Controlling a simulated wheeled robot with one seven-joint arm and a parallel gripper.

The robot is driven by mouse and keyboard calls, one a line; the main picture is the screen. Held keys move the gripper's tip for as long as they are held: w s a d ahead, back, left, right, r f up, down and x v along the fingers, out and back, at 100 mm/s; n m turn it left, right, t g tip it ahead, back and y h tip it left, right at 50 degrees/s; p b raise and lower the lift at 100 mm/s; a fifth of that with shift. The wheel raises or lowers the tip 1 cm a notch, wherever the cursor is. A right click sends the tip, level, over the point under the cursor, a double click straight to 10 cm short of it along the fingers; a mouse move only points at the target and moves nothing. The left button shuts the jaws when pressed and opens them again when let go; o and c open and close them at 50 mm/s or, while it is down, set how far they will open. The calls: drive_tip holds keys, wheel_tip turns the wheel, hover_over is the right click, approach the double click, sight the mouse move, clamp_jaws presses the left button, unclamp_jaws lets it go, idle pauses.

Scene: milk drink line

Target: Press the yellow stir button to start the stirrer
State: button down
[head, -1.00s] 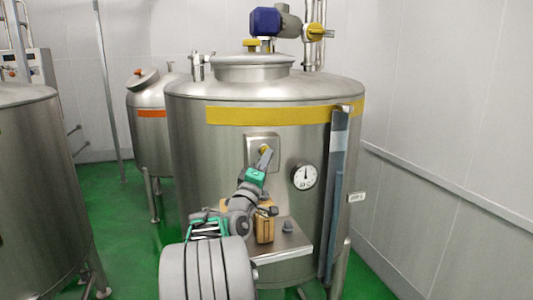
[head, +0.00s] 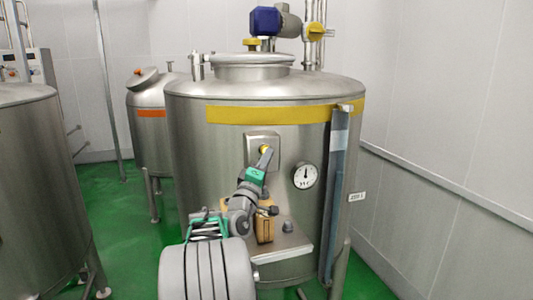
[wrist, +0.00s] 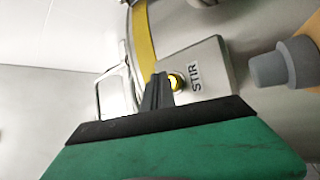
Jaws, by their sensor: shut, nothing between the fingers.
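The yellow stir button (head: 263,150) sits on a grey steel box (head: 252,140) on the front of the large steel tank (head: 205,180). The wrist view shows the button (wrist: 176,82) bright yellow in a dark ring, beside the label STIR (wrist: 195,78). My gripper (head: 267,150) is shut and empty, its tips at the button and partly covering it. In the wrist view, the dark fingers of my gripper (wrist: 160,78) end at the button's left edge. I cannot tell whether they touch it or how far it is pushed in.
A round dial gauge (head: 305,175) is right of the button box. A steel shelf (head: 295,246) below holds a tan block-like item (head: 265,228) and a small grey item (head: 288,226). A vertical blue-grey strip (head: 335,190) runs down the tank's right side. Another tank (head: 40,180) stands left.

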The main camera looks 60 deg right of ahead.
drive_tip(key=shift+s+a, duration=0.3)
drive_tip(key=s+a+b, duration=0.1)
drive_tip(key=s+a, duration=0.3)
drive_tip(key=shift+s+a, duration=0.1)
idle(0.4)
